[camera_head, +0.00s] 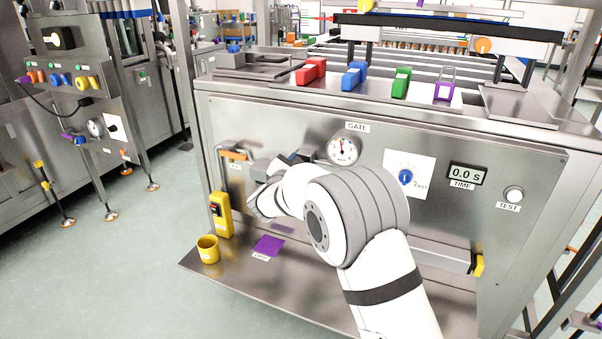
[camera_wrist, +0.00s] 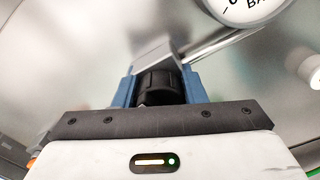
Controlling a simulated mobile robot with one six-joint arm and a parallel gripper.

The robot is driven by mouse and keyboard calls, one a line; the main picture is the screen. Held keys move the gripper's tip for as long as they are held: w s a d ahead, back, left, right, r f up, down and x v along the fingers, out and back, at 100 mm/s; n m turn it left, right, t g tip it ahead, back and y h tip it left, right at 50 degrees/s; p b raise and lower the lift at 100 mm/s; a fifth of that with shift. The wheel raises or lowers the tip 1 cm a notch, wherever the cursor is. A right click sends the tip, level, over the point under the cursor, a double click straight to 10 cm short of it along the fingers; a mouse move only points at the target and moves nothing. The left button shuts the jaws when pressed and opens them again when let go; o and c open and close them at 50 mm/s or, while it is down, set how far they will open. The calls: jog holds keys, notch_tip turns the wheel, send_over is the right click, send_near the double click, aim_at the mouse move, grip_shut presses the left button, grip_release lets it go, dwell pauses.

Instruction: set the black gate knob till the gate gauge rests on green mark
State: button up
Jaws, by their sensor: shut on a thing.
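My gripper (camera_wrist: 160,78) is shut on the black gate knob (camera_wrist: 158,88). In the wrist view its two blue fingers stand on either side of the ribbed knob. In the head view my white wrist and arm cover most of the knob's place, left of the gauge. The gate gauge (camera_head: 342,150) is a round white dial under the GATE label on the steel panel. Its needle points roughly upward, but the green mark is too small to make out. In the wrist view only the lower edge of the gauge (camera_wrist: 246,8) shows, at the top right, without its needle.
Right of the gauge are a blue dial (camera_head: 405,177) on a white plate, a timer (camera_head: 467,174) reading 0.0 S and a TEST button (camera_head: 514,194). A yellow cup (camera_head: 208,249) and a purple square (camera_head: 270,245) are on the lower ledge. A metal pipe runs beside the knob.

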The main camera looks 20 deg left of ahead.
jog(key=shift+f+m+b, duration=0.15)
jog(key=shift+m+b, duration=0.65)
jog(key=shift+b, duration=0.15)
jog(key=o, duration=1)
jog(key=s+p, duration=0.1)
jog(key=s, duration=0.7)
jog(key=shift+a, duration=0.35)
